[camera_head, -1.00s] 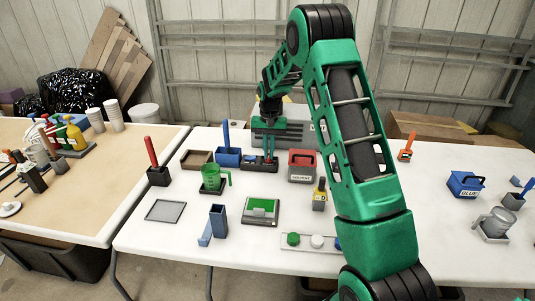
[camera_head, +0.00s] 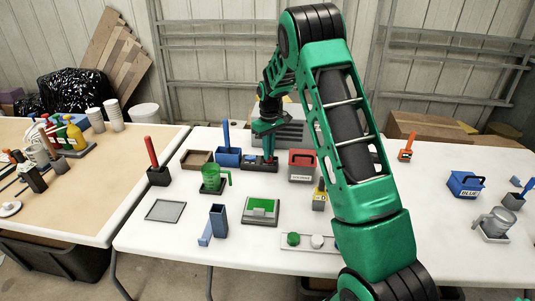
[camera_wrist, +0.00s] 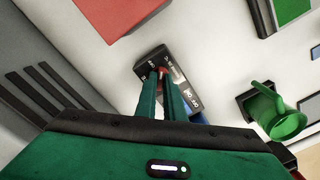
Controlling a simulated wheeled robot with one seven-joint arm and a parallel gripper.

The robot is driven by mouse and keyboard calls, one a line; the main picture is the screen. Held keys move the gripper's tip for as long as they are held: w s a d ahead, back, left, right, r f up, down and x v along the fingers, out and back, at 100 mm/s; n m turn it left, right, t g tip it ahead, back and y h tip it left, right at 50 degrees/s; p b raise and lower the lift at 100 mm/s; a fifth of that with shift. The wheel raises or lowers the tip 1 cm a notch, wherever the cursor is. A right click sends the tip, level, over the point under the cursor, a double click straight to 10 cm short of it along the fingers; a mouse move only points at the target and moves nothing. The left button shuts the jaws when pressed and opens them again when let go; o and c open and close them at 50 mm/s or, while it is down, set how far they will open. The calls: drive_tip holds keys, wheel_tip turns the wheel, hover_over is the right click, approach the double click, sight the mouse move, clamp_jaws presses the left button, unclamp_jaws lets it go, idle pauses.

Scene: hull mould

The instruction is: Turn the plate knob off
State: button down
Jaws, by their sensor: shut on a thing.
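The plate control is a small black box (camera_head: 247,164) near the middle back of the white table. In the wrist view the same black box (camera_wrist: 147,57) shows white lettering with ON and OFF marks. A red knob (camera_wrist: 163,71) sits on it between my fingertips. My gripper (camera_head: 268,153) points down over the box's right part. In the wrist view my gripper (camera_wrist: 163,80) is shut on the red knob, both fingers close around it. The fingers hide part of the box and knob, so I cannot read the knob's setting.
A blue holder (camera_head: 229,158) stands left of the box, and a red-and-grey box (camera_head: 302,168) stands right. A grey slatted block (camera_head: 292,134) is behind. A green mug (camera_head: 211,176) and a green-topped device (camera_head: 262,209) stand in front. Bare table lies between them.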

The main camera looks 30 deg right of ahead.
drive_tip(key=n, duration=0.4)
drive_tip(key=shift+w+n, duration=0.1)
drive_tip(key=shift+n, duration=0.2)
drive_tip(key=shift+r+n, duration=0.1)
drive_tip(key=shift+n, duration=1.8)
drive_tip(key=shift+d, duration=0.1)
drive_tip(key=c, duration=1.9)
unclamp_jaws()
drive_tip(key=shift+o, duration=0.2)
wheel_tip(320, 180, up, 11)
drive_tip(key=shift+f, duration=0.2)
